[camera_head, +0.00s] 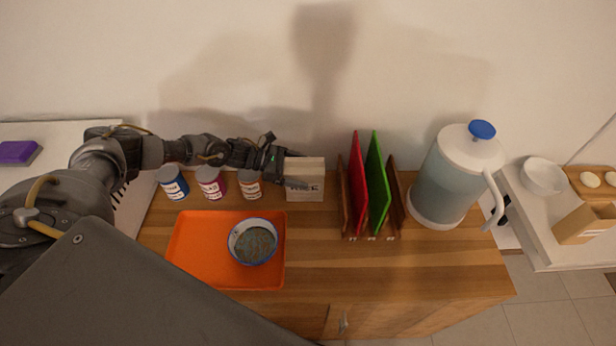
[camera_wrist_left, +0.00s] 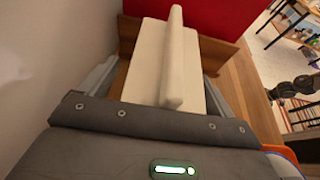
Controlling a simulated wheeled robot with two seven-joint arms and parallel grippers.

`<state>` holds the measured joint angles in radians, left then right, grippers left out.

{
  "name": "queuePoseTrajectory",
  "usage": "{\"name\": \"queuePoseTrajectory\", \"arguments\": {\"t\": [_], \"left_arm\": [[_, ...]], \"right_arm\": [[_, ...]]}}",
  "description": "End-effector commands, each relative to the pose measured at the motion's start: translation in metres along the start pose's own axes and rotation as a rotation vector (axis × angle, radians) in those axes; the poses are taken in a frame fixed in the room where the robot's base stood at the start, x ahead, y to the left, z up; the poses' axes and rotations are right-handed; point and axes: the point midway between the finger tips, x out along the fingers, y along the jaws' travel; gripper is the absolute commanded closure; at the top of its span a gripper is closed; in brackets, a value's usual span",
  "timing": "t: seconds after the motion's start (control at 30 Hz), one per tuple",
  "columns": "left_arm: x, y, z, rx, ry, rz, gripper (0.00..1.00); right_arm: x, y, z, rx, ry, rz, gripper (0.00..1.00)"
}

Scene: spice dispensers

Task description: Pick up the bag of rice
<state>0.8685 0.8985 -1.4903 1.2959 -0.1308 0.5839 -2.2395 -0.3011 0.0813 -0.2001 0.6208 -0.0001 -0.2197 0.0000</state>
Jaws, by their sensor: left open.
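The bag of rice (camera_head: 305,187) is a pale, box-like packet with dark lettering, upright on the wooden counter between the spice jars and the board rack. My left gripper (camera_head: 287,162) is at its upper left side in the head view, open. In the left wrist view the bag (camera_wrist_left: 160,62) stands between the two spread fingers, its raised top seam facing the camera. Whether either finger touches it I cannot tell. A small dark part at the right edge of the wrist view looks like my right gripper (camera_wrist_left: 296,86); its jaws are too small to read.
Spice jars (camera_head: 211,184) stand left of the bag. An orange tray (camera_head: 195,255) with a bowl (camera_head: 252,243) lies in front. A rack with red and green boards (camera_head: 376,180) stands close right, then a pitcher (camera_head: 450,180). The wall is behind. Counter in front of the bag is clear.

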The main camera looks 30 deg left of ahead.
Motion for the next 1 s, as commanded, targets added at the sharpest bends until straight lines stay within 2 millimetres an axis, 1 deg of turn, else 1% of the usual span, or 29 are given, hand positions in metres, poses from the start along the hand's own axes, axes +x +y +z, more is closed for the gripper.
{"name": "queuePoseTrajectory", "arguments": {"t": [0.13,0.17,0.73,0.77,0.8,1.0], "left_arm": [[-0.0002,0.0001,-0.0008,0.000,0.001,0.000,0.11],[-0.0002,0.0001,-0.0008,0.000,0.001,0.000,0.14],[-0.0001,0.0007,0.0002,0.001,0.000,0.001,0.88],[-0.0002,0.0008,0.0002,0.001,0.000,0.001,0.91],[-0.0003,0.0020,0.0033,0.005,-0.006,0.002,0.91],[-0.0006,0.0018,0.0034,0.004,-0.006,0.002,0.91]], "right_arm": [[0.0008,0.0000,0.0002,0.000,-0.001,0.000,1.00],[0.0008,0.0000,0.0003,0.000,-0.001,0.000,1.00],[0.0008,-0.0006,0.0001,0.000,-0.001,-0.001,1.00],[0.0008,-0.0008,0.0000,0.001,-0.001,-0.001,1.00],[0.0005,-0.0009,0.0000,0.001,-0.001,-0.001,1.00],[0.0007,-0.0017,-0.0006,0.001,0.000,-0.002,1.00]]}}
